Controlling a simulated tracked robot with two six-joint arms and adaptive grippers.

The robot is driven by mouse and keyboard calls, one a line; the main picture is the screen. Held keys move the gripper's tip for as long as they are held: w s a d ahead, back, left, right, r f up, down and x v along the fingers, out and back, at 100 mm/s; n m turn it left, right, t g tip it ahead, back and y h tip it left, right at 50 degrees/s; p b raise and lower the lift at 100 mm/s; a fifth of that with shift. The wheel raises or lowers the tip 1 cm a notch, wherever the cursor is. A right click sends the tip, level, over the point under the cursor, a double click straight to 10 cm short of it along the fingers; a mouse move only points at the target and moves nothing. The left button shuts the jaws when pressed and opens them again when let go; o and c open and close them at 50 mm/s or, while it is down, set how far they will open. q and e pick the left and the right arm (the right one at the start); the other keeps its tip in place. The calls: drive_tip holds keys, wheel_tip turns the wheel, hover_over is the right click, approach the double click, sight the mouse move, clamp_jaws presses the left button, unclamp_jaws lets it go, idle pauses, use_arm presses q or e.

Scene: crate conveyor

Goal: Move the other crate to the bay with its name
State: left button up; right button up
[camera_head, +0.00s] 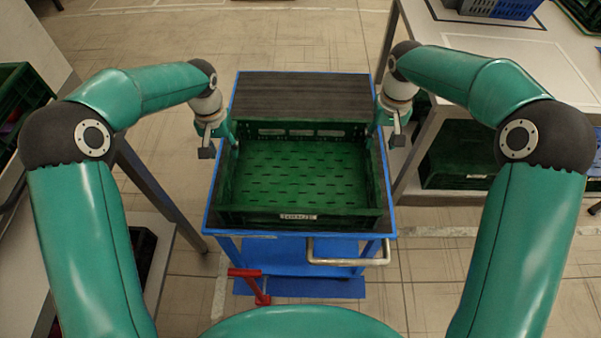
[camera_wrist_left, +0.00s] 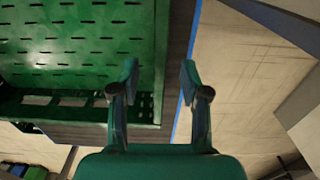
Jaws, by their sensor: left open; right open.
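A green, empty crate (camera_head: 298,222) with a perforated floor sits on the dark top of a blue cart. A small white label is on its near wall; I cannot read it. My left gripper (camera_head: 222,140) is open at the crate's left wall. In the left wrist view its fingers (camera_wrist_left: 158,76) point toward the side wall of the crate (camera_wrist_left: 160,50), one finger on each side of it; I cannot tell whether they touch. My right gripper (camera_head: 384,128) is open at the right wall, its fingertips partly hidden. No bay name is legible.
The blue cart (camera_head: 222,190) has a metal handle and red pedal in front. A white table (camera_head: 480,45) at right bears a blue-grey crate (camera_head: 500,8); a green crate (camera_head: 455,175) is beneath. Another green crate (camera_head: 20,92) stands at far left. Floor is clear behind the cart.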

sight(374, 160)
use_arm(q)
wheel_tip(374, 160, down, 9)
drive_tip(key=shift+f, duration=0.15)
use_arm(e)
wheel_tip(374, 160, down, 9)
drive_tip(key=shift+f, duration=0.2)
use_arm(q)
clamp_jaws()
use_arm(e)
clamp_jaws()
drive_tip(key=shift+r, duration=0.1)
